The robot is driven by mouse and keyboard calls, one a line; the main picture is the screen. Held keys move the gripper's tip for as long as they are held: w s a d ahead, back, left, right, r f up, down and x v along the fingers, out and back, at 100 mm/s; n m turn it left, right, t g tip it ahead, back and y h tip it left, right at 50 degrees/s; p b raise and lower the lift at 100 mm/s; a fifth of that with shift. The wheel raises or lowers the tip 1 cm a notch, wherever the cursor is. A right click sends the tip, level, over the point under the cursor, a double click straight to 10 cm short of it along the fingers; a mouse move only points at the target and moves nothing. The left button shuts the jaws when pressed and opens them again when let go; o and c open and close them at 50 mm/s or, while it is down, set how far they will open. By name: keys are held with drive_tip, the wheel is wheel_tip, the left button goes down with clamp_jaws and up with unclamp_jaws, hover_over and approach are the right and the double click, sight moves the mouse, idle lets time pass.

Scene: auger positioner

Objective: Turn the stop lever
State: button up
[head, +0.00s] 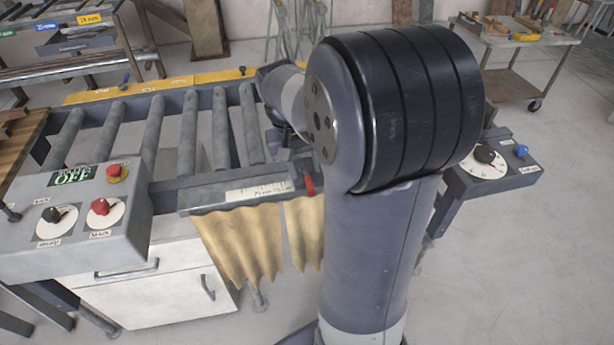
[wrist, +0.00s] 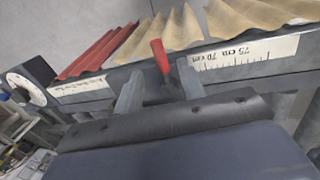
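The stop lever has a red handle (wrist: 159,54) and stands beside the scale rail in the wrist view. In the head view the red lever (head: 309,187) shows at the right end of the rail, just left of my arm. My gripper (wrist: 158,69) is open, with one finger on each side of the lever. Gaps show between the lever and both fingers, so it does not look gripped. In the head view my arm hides most of the gripper. The lever's lower end is partly hidden between the fingers.
The scale rail (head: 258,192) carries a ruler strip, with tan curtain flaps (head: 238,245) below. Rollers (head: 152,132) lie behind it. A control box (head: 75,220) with an OFF display and knobs stands left. Another dial box (head: 490,168) is right of my arm. Open floor lies right.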

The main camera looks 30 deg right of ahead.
sight(309, 184)
drive_tip(key=f, duration=0.2)
drive_tip(key=d+f, duration=0.1)
drive_tip(key=f, duration=0.2)
drive_tip(key=shift+s, duration=0.15)
clamp_jaws()
idle(0.4)
